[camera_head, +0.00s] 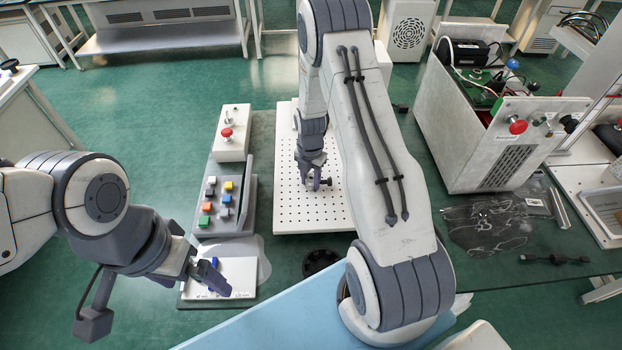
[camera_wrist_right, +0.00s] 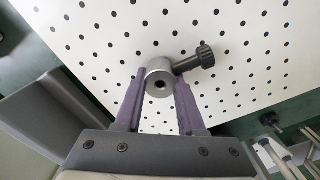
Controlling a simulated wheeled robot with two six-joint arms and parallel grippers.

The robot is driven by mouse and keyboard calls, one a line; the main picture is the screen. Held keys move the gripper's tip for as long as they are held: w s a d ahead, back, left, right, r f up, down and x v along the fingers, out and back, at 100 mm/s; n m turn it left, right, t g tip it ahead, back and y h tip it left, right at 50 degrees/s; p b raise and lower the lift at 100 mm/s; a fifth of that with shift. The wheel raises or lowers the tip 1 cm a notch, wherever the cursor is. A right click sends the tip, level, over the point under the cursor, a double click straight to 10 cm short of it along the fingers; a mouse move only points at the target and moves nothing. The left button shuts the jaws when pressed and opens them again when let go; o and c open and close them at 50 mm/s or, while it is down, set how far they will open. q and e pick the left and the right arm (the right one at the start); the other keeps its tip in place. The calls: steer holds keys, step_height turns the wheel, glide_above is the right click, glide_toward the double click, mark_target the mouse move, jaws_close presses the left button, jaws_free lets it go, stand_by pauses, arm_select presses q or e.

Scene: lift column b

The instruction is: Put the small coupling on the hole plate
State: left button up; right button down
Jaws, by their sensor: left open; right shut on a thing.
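The small coupling is a grey metal cylinder with a bore and a black side knob; in the right wrist view the small coupling (camera_wrist_right: 158,76) sits between the two purple fingers of my right gripper (camera_wrist_right: 157,92), which is shut on it. In the head view my right gripper (camera_head: 316,181) is over the white hole plate (camera_head: 290,208), and only a dark bit of the coupling shows beside the fingers. I cannot tell whether the coupling touches the plate. My left gripper (camera_head: 210,277) is open and empty above a small white board at the lower left.
A grey tray (camera_head: 240,222) with several coloured blocks stands left of the plate, behind it a white box with a red button (camera_head: 227,133). A large instrument case (camera_head: 480,140) stands at the right. My right arm hides the plate's right part.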

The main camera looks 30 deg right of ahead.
steer(key=shift+f, duration=0.2)
steer(key=c, duration=0.5)
jaws_free()
steer(key=shift+r, duration=0.1)
steer(key=shift+r, duration=0.5)
step_height(320, 180, up, 11)
steer(key=b, duration=0.2)
steer(key=shift+r, duration=0.15)
